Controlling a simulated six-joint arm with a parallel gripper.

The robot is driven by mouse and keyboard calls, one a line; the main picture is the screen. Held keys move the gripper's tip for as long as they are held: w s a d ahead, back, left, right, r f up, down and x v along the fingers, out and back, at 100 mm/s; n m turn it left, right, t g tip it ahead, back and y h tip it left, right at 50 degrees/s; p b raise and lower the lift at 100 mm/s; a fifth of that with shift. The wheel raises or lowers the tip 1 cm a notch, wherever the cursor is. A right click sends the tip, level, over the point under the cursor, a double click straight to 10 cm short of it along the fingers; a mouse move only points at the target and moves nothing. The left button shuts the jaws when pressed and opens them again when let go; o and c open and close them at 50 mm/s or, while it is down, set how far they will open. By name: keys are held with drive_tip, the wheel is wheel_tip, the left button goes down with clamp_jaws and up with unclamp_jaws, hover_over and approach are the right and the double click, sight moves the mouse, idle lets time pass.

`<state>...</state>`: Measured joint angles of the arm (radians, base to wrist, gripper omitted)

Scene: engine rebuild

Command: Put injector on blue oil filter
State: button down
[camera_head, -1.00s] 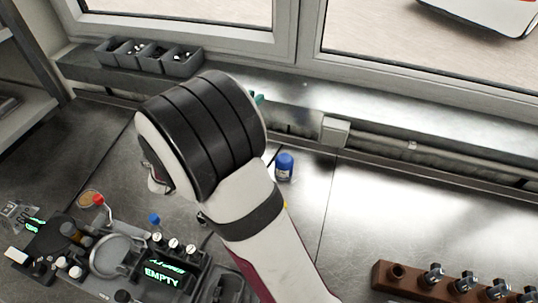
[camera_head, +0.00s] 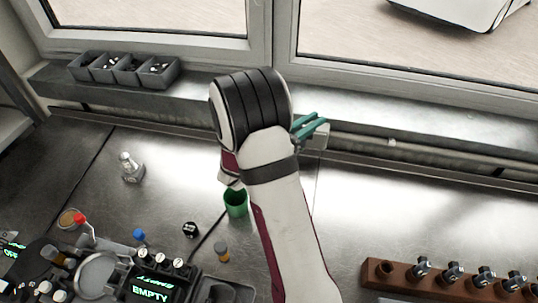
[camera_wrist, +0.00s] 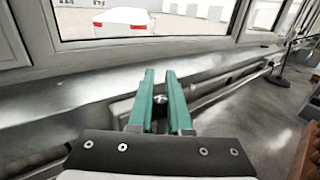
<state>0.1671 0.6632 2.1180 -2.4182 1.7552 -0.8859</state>
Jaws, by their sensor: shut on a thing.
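My gripper (camera_head: 312,127) shows as teal fingers beyond my arm, close to the window ledge. In the wrist view the two teal fingers (camera_wrist: 160,98) are nearly parallel with a narrow gap. A small silvery, dark-edged piece, apparently the injector (camera_wrist: 160,99), shows between them; most of it is hidden. The blue oil filter is not visible now; my arm covers the area where a blue can stood in the earlier head view. A brown rack (camera_head: 447,289) at the lower right holds several dark-and-silver parts that look like injectors, with an empty hole at its left end.
A green cup (camera_head: 236,204) stands left of my arm, with a small black part (camera_head: 190,230) nearby. A silver part (camera_head: 130,168) stands at the left. Dark equipment with an "EMPTY" display (camera_head: 152,292) fills the lower left. Grey bins (camera_head: 122,68) sit on the ledge.

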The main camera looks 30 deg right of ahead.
drive_tip(key=shift+w+a+f, duration=0.9)
drive_tip(key=shift+w+f, duration=0.5)
drive_tip(key=shift+f, duration=0.25)
drive_tip(key=shift+w+a+f, duration=0.9)
drive_tip(key=shift+w+f, duration=0.45)
drive_tip(key=shift+f, duration=0.3)
drive_tip(key=shift+w+a+f, duration=0.9)
drive_tip(key=shift+w+f, duration=0.5)
drive_tip(key=shift+f, duration=0.25)
drive_tip(key=c, duration=0.8)
unclamp_jaws()
drive_tip(key=shift+f, duration=0.15)
drive_tip(key=shift+c, duration=0.2)
